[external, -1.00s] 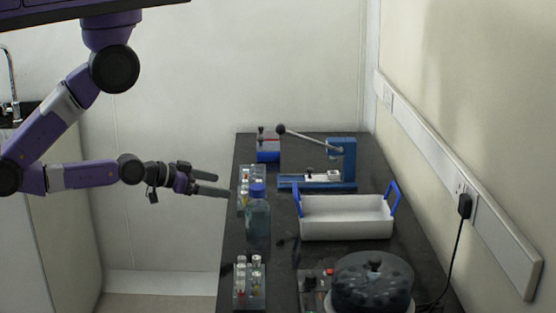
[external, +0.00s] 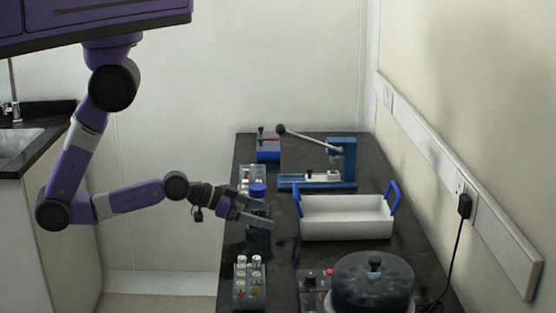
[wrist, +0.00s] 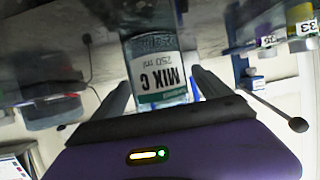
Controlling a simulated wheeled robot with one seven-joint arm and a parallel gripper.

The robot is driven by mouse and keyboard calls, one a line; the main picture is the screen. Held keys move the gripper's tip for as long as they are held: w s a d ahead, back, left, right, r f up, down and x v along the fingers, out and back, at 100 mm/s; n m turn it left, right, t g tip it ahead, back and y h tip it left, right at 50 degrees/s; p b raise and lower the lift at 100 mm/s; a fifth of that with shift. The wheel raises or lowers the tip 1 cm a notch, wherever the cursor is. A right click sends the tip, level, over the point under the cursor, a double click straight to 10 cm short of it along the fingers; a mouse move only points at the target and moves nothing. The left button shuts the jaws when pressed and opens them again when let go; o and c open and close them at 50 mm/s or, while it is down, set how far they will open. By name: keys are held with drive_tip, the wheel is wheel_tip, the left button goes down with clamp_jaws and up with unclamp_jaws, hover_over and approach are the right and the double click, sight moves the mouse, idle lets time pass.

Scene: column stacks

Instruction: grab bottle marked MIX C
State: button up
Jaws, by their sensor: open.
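The clear bottle marked MIX C (wrist: 160,65) shows upside down in the wrist view, its white label facing the camera. In the external view the blue-capped bottle (external: 258,241) stands upright near the left edge of the black bench. My gripper (external: 258,213) is at the bottle's upper body, below the cap, with its fingers crossing it. In the wrist view my gripper (wrist: 163,90) is open, one finger on each side of the bottle. Whether a finger touches the glass cannot be told. The fingers hide part of the bottle.
A rack of vials (external: 249,282) stands in front of the bottle, and another rack (external: 250,173) behind it. A white tray with blue handles (external: 346,229) is to the right. A round dark-lidded device (external: 372,285) and a blue lever press (external: 343,160) are also on the bench.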

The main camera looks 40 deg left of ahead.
drive_tip(key=shift+x, duration=1)
clamp_jaws()
